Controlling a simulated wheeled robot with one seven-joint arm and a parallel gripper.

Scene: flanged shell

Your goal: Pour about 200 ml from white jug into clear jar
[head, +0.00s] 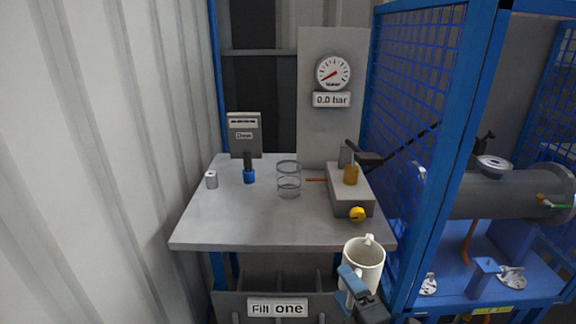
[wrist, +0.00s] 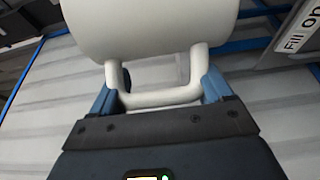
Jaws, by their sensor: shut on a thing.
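The white jug (head: 364,262) is in front of the table's front right corner in the head view. It looks roughly upright, with its spout towards the top. My gripper (head: 350,282) is shut on its handle. In the wrist view the jug's body (wrist: 150,30) fills the top, and the handle (wrist: 155,97) sits between the blue fingers of my gripper (wrist: 155,95). The clear jar (head: 289,180) stands upright on the grey table, apart from the jug, farther back and to the left. A line runs around the jar's middle. The jug's contents are hard to make out.
Blue mesh frame (head: 415,90) stands right.

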